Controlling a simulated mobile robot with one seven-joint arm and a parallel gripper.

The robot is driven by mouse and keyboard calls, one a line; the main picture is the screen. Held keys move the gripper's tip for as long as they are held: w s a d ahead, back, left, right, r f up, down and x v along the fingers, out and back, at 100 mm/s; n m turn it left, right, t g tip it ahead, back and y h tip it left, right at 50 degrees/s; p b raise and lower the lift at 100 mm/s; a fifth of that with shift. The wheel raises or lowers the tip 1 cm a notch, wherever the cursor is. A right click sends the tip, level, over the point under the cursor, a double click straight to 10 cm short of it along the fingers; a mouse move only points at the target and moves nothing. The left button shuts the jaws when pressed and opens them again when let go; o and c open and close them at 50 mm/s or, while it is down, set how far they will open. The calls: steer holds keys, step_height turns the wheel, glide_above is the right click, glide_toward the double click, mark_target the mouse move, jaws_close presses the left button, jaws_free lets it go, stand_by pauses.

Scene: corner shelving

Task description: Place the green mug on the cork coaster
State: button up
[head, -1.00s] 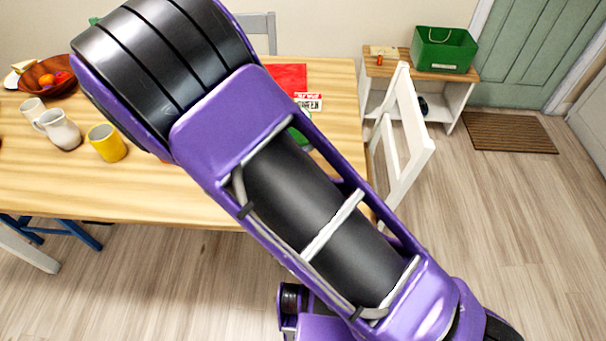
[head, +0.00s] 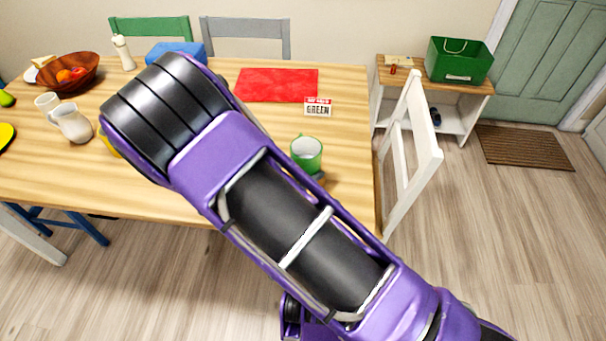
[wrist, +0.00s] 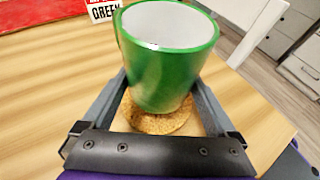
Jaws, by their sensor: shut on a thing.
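The green mug (wrist: 168,65) is upright between the two fingers of my gripper (wrist: 158,88), which is shut on it. The cork coaster (wrist: 155,122) is round and speckled brown, and shows below the base of the mug. The mug is over the coaster; I cannot tell whether its base touches the cork. In the head view the mug (head: 306,155) is near the right end of the table, and my arm hides the coaster and most of the gripper.
A small sign reading GREEN (head: 318,107) and a red mat (head: 277,85) lie behind the mug on the wooden table (head: 345,140). A white chair (head: 414,150) stands close on the right. A white jug (head: 72,124) and a wooden bowl (head: 68,74) are at the left.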

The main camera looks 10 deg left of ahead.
steer(key=shift+f, duration=1.05)
steer(key=shift+f, duration=0.25)
steer(key=o, duration=1.4)
steer(key=shift+r, duration=0.1)
steer(key=shift+r, duration=0.25)
steer(key=v, duration=1.2)
steer(key=shift+f+p, duration=0.2)
steer(key=shift+p, duration=0.15)
